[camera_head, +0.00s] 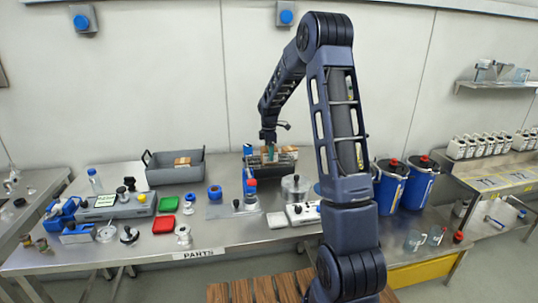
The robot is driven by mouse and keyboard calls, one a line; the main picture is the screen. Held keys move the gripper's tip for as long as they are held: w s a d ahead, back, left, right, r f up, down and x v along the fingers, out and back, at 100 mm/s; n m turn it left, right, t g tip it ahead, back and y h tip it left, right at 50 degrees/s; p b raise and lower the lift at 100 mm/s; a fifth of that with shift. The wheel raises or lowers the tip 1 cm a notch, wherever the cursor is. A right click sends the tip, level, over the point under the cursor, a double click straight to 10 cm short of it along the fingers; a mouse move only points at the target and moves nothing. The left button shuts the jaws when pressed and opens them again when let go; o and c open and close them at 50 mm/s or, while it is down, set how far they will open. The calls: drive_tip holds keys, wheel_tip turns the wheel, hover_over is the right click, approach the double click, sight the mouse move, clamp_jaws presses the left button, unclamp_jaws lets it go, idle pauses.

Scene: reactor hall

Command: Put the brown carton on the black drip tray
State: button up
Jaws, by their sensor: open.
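My gripper (269,146) is open at the end of my arm, at the back middle of the steel bench. It is small in view, just above or in front of a metal rack-like holder with brown parts. A brown box-like thing (182,161), which looks like the carton, sits inside a grey bin at the back left. A second brown patch (289,156) shows at the holder, right of my gripper; I cannot tell whether it is a carton.
The grey bin (150,178) has raised walls. Blue rolls, a lidded metal pot (294,187), a scale (118,207) and red and green trays crowd the bench. Two blue canisters (419,183) stand right of my arm.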

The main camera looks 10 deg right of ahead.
wheel_tip(320, 180, up, 10)
drive_tip(key=shift+f, duration=0.1)
drive_tip(key=shift+s+r, duration=0.15)
drive_tip(key=shift+r, duration=0.4)
drive_tip(key=s+d+r+m+t, duration=0.15)
drive_tip(key=s+r+m, duration=0.35)
drive_tip(key=s, duration=0.6)
drive_tip(key=s+d+r+m+t, duration=0.15)
drive_tip(key=s+r+m, duration=0.35)
drive_tip(key=s, duration=0.6)
drive_tip(key=s+d+f+m, duration=0.1)
drive_tip(key=s+m, duration=0.3)
drive_tip(key=s, duration=0.6)
drive_tip(key=s+d+f+m+t, duration=0.1)
drive_tip(key=s+m, duration=0.3)
drive_tip(key=s, duration=0.6)
drive_tip(key=shift+s+d+f+t, duration=0.15)
drive_tip(key=shift+s+d+t, duration=0.15)
drive_tip(key=shift+d, duration=0.25)
